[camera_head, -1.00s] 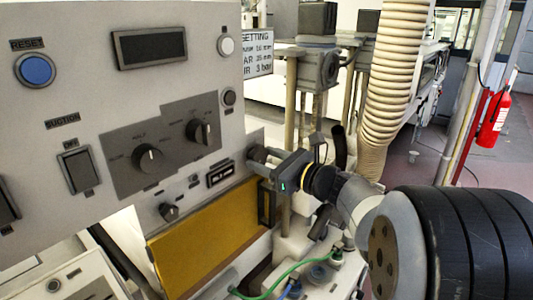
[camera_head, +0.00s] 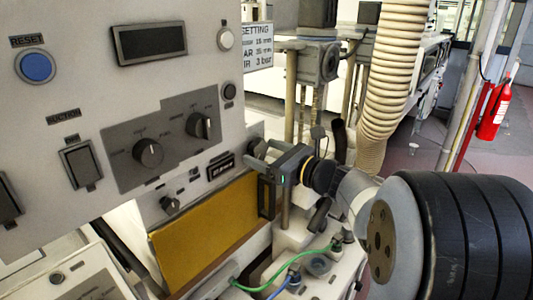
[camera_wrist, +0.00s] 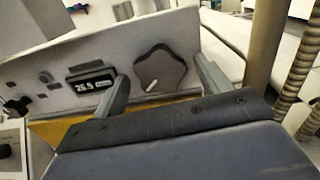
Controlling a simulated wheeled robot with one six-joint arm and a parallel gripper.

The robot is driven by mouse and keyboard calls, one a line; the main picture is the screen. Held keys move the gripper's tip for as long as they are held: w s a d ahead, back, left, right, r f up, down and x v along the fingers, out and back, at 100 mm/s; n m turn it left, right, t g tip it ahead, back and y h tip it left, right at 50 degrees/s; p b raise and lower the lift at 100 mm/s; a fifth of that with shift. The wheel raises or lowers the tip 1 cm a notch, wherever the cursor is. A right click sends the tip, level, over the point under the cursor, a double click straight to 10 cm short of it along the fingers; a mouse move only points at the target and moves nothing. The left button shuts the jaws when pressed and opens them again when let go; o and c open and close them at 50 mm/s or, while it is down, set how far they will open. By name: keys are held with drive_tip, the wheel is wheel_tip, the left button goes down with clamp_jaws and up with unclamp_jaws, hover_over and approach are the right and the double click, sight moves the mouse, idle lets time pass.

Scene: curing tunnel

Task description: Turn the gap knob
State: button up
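The gap knob appears to be the dark grey, lobed knob (camera_wrist: 160,70) on the light panel in the wrist view, with a white mark near its lower edge. My gripper (camera_wrist: 163,84) is open, with one finger to the left of the knob and one to the right. A gap shows between each finger and the knob. In the head view my gripper (camera_head: 262,160) is at the panel's lower right edge, where it largely hides the knob. A small display (camera_wrist: 91,84) left of the knob seems to read 26.9; its label is too small to read.
A yellow plate (camera_head: 205,230) lies below the panel. Two black knobs (camera_head: 148,152) and a small knob (camera_head: 170,205) are to the left. A sign (camera_head: 257,48) with settings hangs behind. Posts and a ribbed hose (camera_head: 392,85) stand close right of the panel.

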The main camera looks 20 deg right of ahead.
drive_tip(key=b+v, duration=0.1)
drive_tip(key=v, duration=1)
drive_tip(key=shift+w+a, duration=0.1)
drive_tip(key=p+x, duration=0.1)
drive_tip(key=x, duration=0.9)
drive_tip(key=shift+w+a, duration=0.2)
drive_tip(key=shift+w, duration=0.15)
